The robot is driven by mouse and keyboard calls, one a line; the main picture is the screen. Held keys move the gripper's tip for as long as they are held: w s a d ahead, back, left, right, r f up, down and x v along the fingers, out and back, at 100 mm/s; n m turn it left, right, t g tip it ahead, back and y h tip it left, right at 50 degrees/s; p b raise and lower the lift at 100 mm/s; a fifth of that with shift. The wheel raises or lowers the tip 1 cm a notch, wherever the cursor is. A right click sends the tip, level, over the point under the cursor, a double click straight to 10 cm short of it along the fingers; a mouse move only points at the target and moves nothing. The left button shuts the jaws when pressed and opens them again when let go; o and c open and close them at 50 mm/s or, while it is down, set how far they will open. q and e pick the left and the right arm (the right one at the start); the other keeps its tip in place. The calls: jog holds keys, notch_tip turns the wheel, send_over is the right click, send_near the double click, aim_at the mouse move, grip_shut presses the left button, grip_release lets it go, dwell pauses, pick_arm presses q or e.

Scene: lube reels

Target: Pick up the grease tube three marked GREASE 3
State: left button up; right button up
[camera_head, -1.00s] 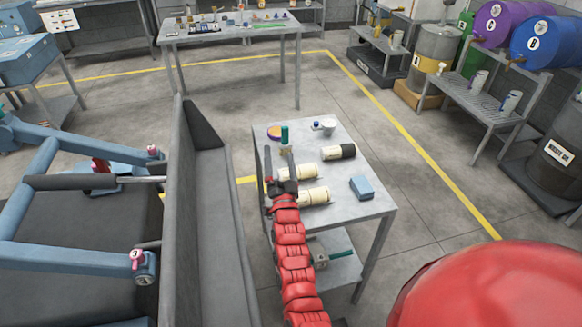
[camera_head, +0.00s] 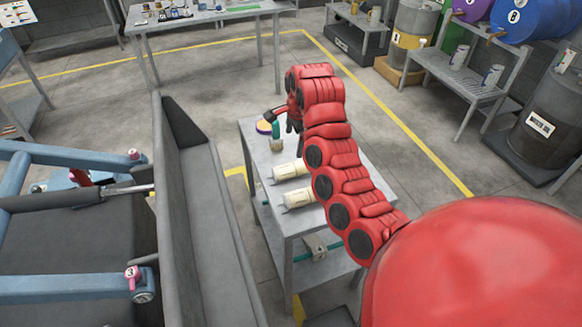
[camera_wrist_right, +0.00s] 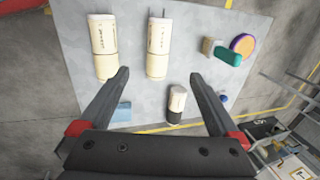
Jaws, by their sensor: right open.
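Two cream grease tubes, one nearer the back (camera_head: 287,172) and one nearer the front (camera_head: 299,197), lie on the small grey table (camera_head: 252,137). In the right wrist view they are the left cream tube (camera_wrist_right: 103,48) and the middle cream tube (camera_wrist_right: 158,47). A shorter-looking tube with a black end (camera_wrist_right: 176,104) lies closer, in the gap between my fingers; my arm hides it in the head view. No tube's number is legible to me. My right gripper (camera_wrist_right: 158,76) is open and empty above the table; its fingers are partly hidden in the head view. My left gripper is not in view.
A green cylinder (camera_wrist_right: 228,56), a purple-rimmed disc (camera_wrist_right: 243,44) and a small blue box (camera_wrist_right: 122,112) are on the same table. A grey-walled bin (camera_head: 205,200) stands to its left. Drums and a rack are at the right; a workbench (camera_head: 200,16) is behind.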

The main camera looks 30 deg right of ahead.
jog(key=p, duration=0.3)
send_over(292, 166)
jog(key=s+a, duration=0.1)
jog(key=f, duration=0.9)
jog(key=shift+s+a+f, duration=0.1)
jog(key=shift+s+f, duration=0.1)
jog(key=shift+f, duration=0.15)
jog(key=shift+w+f+p, duration=0.25)
jog(key=shift+f+p, duration=0.1)
jog(key=shift+f, duration=0.35)
jog(key=shift+d+f+p, duration=0.35)
jog(key=shift+f, duration=0.2)
jog(key=shift+x, duration=2.05)
jog(key=shift+s+d, duration=0.15)
jog(key=shift+s, duration=0.05)
jog(key=shift+c, duration=0.3)
jog(key=c, duration=1.4)
